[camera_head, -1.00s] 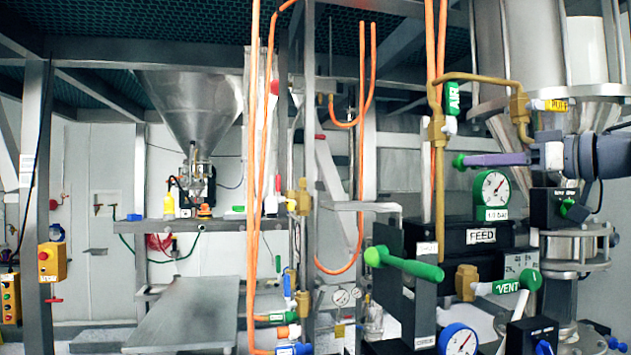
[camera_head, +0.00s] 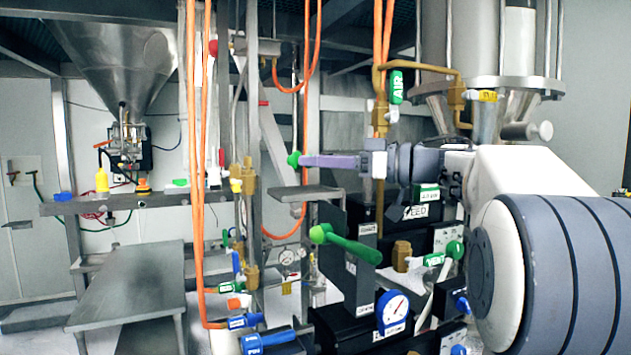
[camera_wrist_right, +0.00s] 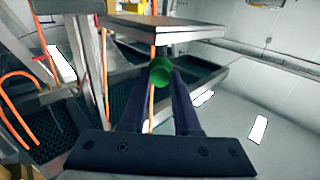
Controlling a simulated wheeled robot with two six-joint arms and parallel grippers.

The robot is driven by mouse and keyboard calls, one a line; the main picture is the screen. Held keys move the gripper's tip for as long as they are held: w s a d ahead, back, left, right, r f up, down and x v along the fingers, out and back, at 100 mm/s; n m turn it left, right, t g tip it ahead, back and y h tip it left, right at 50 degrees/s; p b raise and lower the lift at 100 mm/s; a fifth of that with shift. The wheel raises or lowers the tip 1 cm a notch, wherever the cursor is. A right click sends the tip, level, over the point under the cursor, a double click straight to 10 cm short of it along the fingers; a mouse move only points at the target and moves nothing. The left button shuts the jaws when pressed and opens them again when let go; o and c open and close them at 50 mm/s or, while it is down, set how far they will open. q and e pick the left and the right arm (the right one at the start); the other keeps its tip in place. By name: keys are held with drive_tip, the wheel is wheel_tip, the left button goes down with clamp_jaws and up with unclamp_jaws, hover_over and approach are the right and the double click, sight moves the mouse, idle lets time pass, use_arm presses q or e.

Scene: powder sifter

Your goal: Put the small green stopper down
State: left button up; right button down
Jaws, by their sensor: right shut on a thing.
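The small green stopper (camera_head: 293,159) is at the tip of my right gripper (camera_head: 300,160), whose purple fingers are shut on it. It also shows as a round green end between the fingertips in the right wrist view (camera_wrist_right: 160,71). My right arm comes in from the right, and the stopper is held in the air. A small grey metal shelf (camera_head: 292,192) lies just below the stopper in the head view, and a flat plate (camera_wrist_right: 165,30) shows beyond it in the wrist view. Whether the stopper is over the shelf cannot be told. My left gripper is not in view.
A green-handled lever (camera_head: 345,243) stands below the right gripper. Orange hoses (camera_head: 200,150) and metal posts hang to the left. A yellow bottle (camera_head: 102,180) and small coloured items stand on a far ledge (camera_head: 80,204). A blue gauge (camera_head: 392,312) is low down.

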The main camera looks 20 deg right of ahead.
sight(319, 185)
wheel_tip(319, 185, down, 3)
drive_tip(key=shift+f+p, duration=0.15)
drive_tip(key=shift+p, duration=0.3)
drive_tip(key=shift+f, duration=0.25)
drive_tip(key=shift+f, duration=0.2)
drive_tip(key=c, duration=0.6)
unclamp_jaws()
drive_tip(key=shift+c, duration=0.2)
